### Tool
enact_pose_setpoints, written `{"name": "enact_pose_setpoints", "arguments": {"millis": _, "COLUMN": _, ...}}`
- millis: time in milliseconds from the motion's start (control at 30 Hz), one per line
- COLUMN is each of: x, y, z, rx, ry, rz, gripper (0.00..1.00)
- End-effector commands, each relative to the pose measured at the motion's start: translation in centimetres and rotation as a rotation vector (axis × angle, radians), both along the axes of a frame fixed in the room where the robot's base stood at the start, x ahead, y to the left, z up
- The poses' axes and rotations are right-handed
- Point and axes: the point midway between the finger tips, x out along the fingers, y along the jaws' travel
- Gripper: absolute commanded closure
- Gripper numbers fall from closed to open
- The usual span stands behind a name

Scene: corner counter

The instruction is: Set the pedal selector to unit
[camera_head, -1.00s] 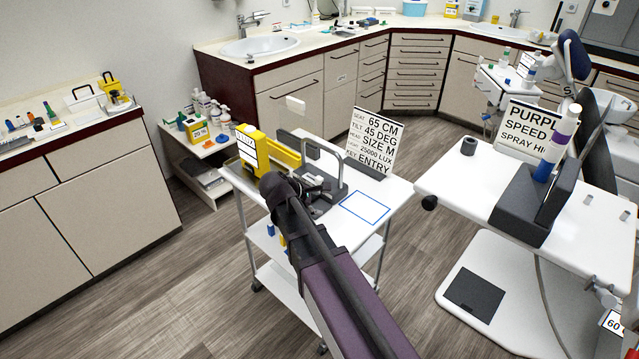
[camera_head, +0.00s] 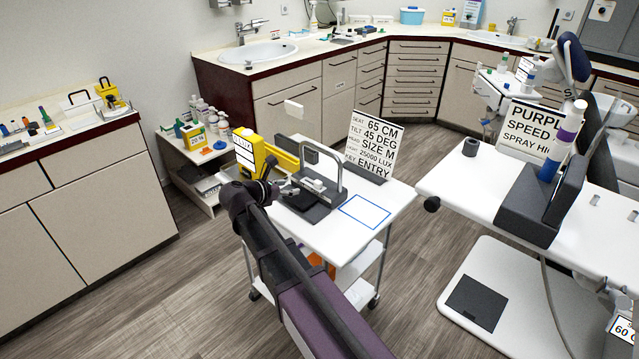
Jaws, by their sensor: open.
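My gripper (camera_head: 289,187) is small in the head view, over the left part of the white trolley top. It is open, at the end of my dark arm, and looks empty. It is beside a dark block device with a silver loop handle (camera_head: 338,150); I cannot tell whether they touch. My wrist hides part of the trolley's left edge. No part is clearly readable as the pedal selector or its unit mark. A flat dark plate (camera_head: 476,302) lies on the white chair base at the right; I cannot tell whether it is the pedal.
The trolley top (camera_head: 385,219) has a blue outlined rectangle and a standing sign (camera_head: 374,147). A yellow box (camera_head: 246,150) stands at its left back. A white chair-side table (camera_head: 455,185) with a dark holder is on the right. Open floor separates trolley and left cabinet.

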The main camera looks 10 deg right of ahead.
Motion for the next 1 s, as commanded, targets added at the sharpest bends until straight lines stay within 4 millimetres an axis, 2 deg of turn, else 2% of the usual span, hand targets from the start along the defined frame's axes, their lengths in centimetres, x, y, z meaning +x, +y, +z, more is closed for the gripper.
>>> {"name": "enact_pose_setpoints", "arguments": {"millis": 367, "x": 1.0, "y": -1.3, "z": -0.9, "rx": 0.001, "ry": 0.0, "rz": -0.003, "gripper": 0.29}}
{"name": "enact_pose_setpoints", "arguments": {"millis": 1000, "x": 6.0, "y": -8.3, "z": -4.5, "rx": 0.003, "ry": -0.001, "rz": -0.004, "gripper": 0.29}}
